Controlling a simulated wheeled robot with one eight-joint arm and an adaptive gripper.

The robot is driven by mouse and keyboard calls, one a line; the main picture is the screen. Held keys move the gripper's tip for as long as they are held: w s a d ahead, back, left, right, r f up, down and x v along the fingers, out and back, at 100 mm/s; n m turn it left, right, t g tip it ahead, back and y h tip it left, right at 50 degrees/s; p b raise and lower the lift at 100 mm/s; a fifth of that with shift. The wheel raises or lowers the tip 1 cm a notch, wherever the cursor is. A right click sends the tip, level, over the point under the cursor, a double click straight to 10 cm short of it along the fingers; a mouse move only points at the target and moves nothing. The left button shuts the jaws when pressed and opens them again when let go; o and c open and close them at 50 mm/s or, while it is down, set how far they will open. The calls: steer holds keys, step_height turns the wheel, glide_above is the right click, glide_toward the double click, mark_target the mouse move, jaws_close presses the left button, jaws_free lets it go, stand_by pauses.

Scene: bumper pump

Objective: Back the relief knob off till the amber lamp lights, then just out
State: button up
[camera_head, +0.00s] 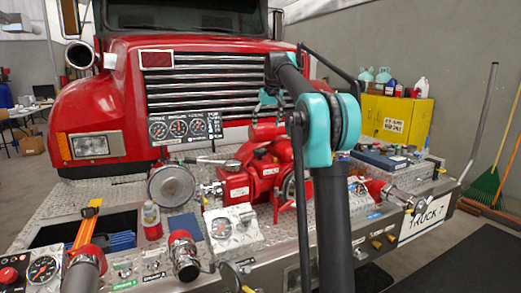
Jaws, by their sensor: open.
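The red pump (237,188) sits on the tread-plate bumper in front of the truck grille. A round dark-centred fitting on its right side is partly behind my arm. I cannot tell which part is the relief knob. A panel with three dials (180,128) stands behind the pump, with small marks at its right end; no lit amber lamp can be made out. A white gauge box (233,228) stands in front of the pump. My gripper (267,112) seems to hang above the pump, small and partly hidden by my arm; it looks open and empty, apart from the pump.
Capped pipe fittings (184,255) stick out at the front. A yellow cabinet (395,118) stands at the right wall. My arm blocks the middle right.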

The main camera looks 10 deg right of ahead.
mark_target(260, 149)
steer(key=x, duration=0.5)
steer(key=w+x, duration=0.1)
steer(key=x, duration=0.4)
steer(key=w+r+x, duration=0.1)
steer(key=x, duration=0.5)
steer(key=shift+w+a, duration=0.1)
steer(key=shift+a, duration=0.1)
steer(key=c, duration=1.1)
